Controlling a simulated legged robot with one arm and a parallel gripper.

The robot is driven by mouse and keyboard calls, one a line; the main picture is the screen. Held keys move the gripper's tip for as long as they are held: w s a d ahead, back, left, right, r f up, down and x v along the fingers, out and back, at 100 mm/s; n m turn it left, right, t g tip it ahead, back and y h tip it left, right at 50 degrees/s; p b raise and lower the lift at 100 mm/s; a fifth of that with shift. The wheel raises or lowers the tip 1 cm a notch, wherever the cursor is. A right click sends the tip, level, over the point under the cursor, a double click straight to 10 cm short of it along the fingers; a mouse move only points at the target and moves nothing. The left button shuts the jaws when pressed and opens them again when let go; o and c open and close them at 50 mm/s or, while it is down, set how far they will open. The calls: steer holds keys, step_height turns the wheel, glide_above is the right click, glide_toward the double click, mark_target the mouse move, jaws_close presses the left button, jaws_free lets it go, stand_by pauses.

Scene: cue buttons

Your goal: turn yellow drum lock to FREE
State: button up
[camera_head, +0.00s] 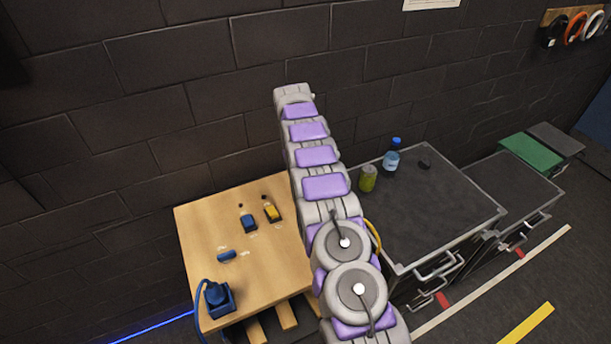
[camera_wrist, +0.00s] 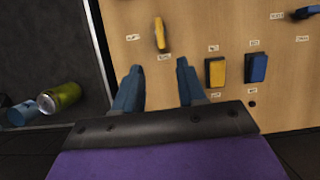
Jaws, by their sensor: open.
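The yellow drum lock (camera_wrist: 160,34) is a narrow upright yellow handle on the wooden board (camera_wrist: 200,25), in the wrist view. One small label sits to its left and one just below it; their words are too blurred to read. My gripper (camera_wrist: 158,66) is open and empty. Its two blue fingers point at the board, with the handle just beyond and between the fingertips in the picture. I see no contact. In the head view I cannot make out the yellow lock or my gripper; my arm crosses that side of the board.
A yellow button (camera_wrist: 215,72) and a blue button (camera_wrist: 255,68) are right of my fingers. A blue handle (camera_wrist: 305,12) is at the upper right. A blue device (camera_head: 217,297) is at the board's near corner. A green can (camera_head: 368,178) and bottle (camera_head: 392,158) stand on the dark cabinet.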

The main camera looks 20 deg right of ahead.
steer(key=p+v, duration=0.3)
steer(key=p, duration=0.4)
steer(key=shift+r+p, duration=0.15)
steer(key=shift+p, duration=0.15)
steer(key=shift+p, duration=0.45)
steer(key=shift+r, duration=0.1)
steer(key=s+a+r+t+b, duration=0.1)
steer(key=s+a+r+b, duration=0.45)
steer(key=s, duration=0.35)
steer(key=s+a+r+t+b, duration=0.1)
steer(key=s+a+r+b, duration=0.3)
steer(key=s+r+b, duration=0.3)
steer(key=s+a+f+b, duration=0.2)
steer(key=s+f+b, duration=0.1)
steer(key=s, duration=0.7)
steer(key=s+a+f+b, duration=0.2)
steer(key=s+f+b, duration=0.1)
steer(key=s, duration=0.8)
steer(key=s+a+f+b, duration=0.1)
steer(key=s+f+b, duration=0.3)
steer(key=s, duration=0.6)
steer(key=shift+s+a+f+m+t, duration=0.3)
steer(key=shift+s+a+f+t, duration=0.1)
steer(key=shift+f, duration=0.45)
